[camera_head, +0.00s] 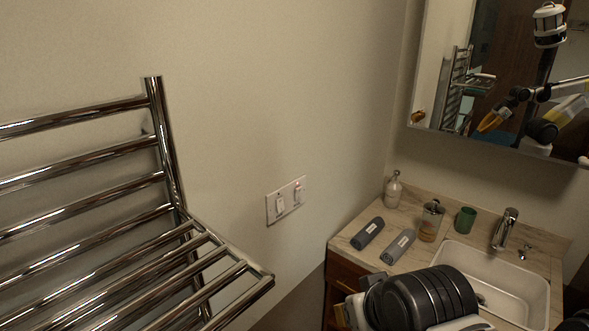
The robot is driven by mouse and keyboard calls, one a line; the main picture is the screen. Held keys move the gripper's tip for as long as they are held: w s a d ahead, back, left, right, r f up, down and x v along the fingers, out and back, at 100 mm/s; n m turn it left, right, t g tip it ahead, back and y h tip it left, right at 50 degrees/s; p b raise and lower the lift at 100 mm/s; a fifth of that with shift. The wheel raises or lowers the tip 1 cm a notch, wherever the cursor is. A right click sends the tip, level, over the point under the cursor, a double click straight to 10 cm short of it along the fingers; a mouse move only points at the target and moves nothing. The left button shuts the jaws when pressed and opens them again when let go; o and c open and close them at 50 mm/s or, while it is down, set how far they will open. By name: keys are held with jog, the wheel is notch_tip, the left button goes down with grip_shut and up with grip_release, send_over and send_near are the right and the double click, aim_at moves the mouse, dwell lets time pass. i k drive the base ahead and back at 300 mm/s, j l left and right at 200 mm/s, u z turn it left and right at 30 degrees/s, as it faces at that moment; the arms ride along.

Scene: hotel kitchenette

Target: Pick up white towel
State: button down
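I see no plainly white towel. My gripper is not directly in view. A dark, ribbed part of my arm fills the bottom right and covers the counter's front and part of the sink. The mirror reflects my body and arm with an orange-tipped part, too small to read as open or shut.
A chrome towel rack (160,140) with a projecting shelf stands at left, its bars bare. The counter (345,237) holds a soap bottle (393,190), a jar (431,220), a green cup (465,220) and a faucet (504,229) by the white sink (540,300). A mirror (455,40) hangs above.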

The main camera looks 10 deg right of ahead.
aim_at(395, 252)
jog(key=j+z, duration=0.25)
jog(key=z, duration=0.2)
jog(key=k+j+z, duration=0.15)
jog(key=z, duration=0.25)
jog(key=k+j+z, duration=0.1)
jog(key=j+z, duration=0.15)
jog(key=z, duration=0.2)
jog(key=k+j+z, duration=0.15)
jog(key=z, duration=0.25)
